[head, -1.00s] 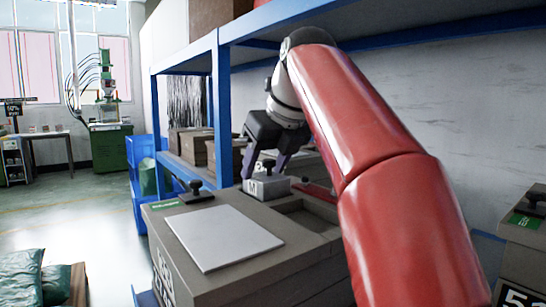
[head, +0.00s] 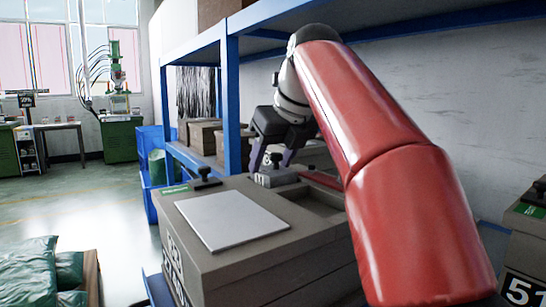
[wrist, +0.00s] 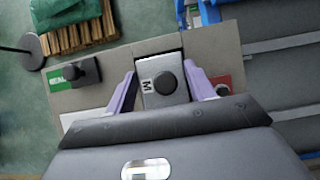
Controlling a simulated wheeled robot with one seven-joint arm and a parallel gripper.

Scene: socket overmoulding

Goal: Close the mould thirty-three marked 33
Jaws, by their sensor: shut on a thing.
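The mould is a grey-brown box (head: 300,255) with a white plate (head: 232,220), a rectangular recess (head: 312,199) and a black knob with a green label on top. Its front marking is cut by the angle, so I cannot read it as 33. My gripper (head: 269,168) is shut on a small grey block (wrist: 158,98) marked M, with a round black knob. In the wrist view the purple fingers (wrist: 160,95) flank the block on both sides. The block is at the box's far side; I cannot tell whether it rests fully on it.
Blue shelf posts (head: 231,105) stand close behind the gripper, with a shelf overhead. Another box (head: 510,255) marked with large digits stands at the right edge. Blue bins (head: 150,190) are at the left. The floor farther left is open, with green sacks (head: 45,270) in front.

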